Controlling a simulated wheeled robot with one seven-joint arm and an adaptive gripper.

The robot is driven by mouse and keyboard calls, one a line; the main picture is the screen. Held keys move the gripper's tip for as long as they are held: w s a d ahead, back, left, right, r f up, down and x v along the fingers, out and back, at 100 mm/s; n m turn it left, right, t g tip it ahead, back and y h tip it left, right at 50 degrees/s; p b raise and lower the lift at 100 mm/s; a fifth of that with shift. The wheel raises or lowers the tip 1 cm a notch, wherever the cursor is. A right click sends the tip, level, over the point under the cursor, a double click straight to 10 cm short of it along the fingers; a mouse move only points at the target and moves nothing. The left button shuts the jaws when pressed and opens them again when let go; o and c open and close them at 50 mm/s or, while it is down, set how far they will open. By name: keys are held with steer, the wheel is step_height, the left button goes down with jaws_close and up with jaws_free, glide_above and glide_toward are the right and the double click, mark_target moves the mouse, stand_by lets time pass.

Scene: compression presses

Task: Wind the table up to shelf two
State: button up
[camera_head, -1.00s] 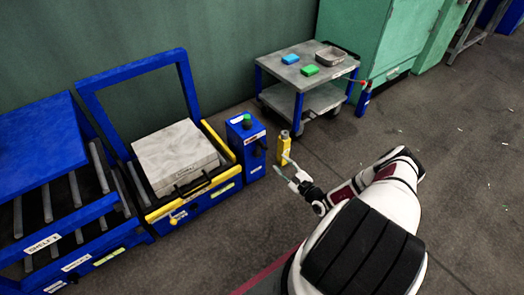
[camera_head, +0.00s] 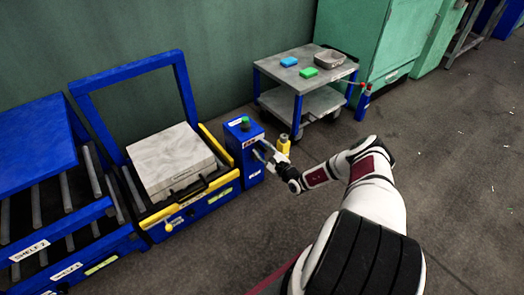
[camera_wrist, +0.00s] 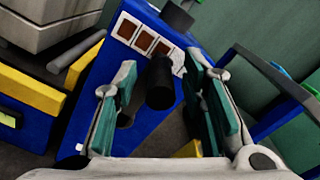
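The lift table (camera_head: 185,208) has a yellow-and-blue frame and carries a pale block (camera_head: 172,158). Beside it on the right stands a blue control box (camera_head: 244,155) with a green button on top. In the wrist view the box (camera_wrist: 110,75) shows a black cylindrical handle (camera_wrist: 160,84) sticking out towards the camera. My gripper (camera_head: 263,151) is at the box's right side. In the wrist view its fingers (camera_wrist: 163,95) are apart, with the black handle between them; contact cannot be told. The blue shelf rack (camera_head: 60,240) with rollers stands left of the table and bears small shelf labels.
A yellow bottle-like object (camera_head: 284,145) stands on the floor close to my gripper. A grey cart (camera_head: 310,68) with blue legs holds blue and green blocks and a tray.

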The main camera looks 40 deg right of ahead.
jaws_close()
steer(key=shift+d+m+b, duration=0.3)
steer(key=shift+d+m, duration=0.1)
